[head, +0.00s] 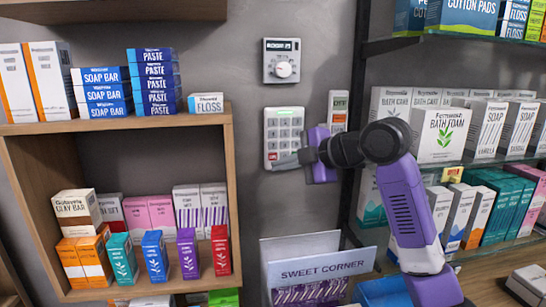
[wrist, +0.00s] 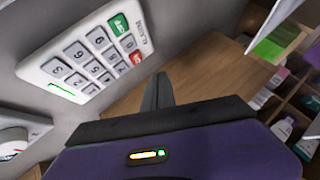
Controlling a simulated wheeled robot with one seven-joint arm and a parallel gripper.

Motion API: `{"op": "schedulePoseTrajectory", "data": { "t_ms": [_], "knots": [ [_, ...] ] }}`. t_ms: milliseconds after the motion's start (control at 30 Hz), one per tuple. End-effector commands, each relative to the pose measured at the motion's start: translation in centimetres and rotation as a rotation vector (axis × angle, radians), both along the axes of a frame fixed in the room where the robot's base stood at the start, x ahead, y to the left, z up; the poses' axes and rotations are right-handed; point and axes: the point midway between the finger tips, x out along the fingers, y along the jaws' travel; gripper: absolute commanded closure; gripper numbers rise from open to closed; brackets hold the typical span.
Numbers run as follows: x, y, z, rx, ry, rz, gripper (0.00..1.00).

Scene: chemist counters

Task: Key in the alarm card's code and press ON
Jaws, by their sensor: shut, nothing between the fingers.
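The alarm keypad (head: 285,124) is a pale panel on the grey wall with rows of grey number keys and a lit green display at its top. In the wrist view the keypad (wrist: 78,62) shows a green key, a red key and "ALARM" lettering along one edge. My gripper (head: 274,164) is shut and empty, its tips close to the keypad's lower edge near the red key. In the wrist view the shut fingertips (wrist: 162,78) are beside the red key; I cannot tell whether they touch the panel. The keypad's lower right corner is hidden by my gripper. No alarm card with a readable code shows.
A dial box (head: 281,61) is on the wall above the keypad. A wooden shelf (head: 120,120) with boxes stands left, stocked shelves right, and a "Sweet Corner" stand (head: 316,268) below.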

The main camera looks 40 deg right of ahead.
Motion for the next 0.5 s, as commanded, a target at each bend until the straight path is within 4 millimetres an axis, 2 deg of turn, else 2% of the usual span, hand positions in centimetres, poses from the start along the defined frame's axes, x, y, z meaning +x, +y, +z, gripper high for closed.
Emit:
{"op": "schedulePoseTrajectory", "data": {
  "t_ms": [200,500],
  "knots": [
    [1.8,-1.2,0.0,0.000,0.000,0.000,1.00],
    [2.5,-1.7,0.1,-0.001,-0.001,0.000,1.00]
  ]
}}
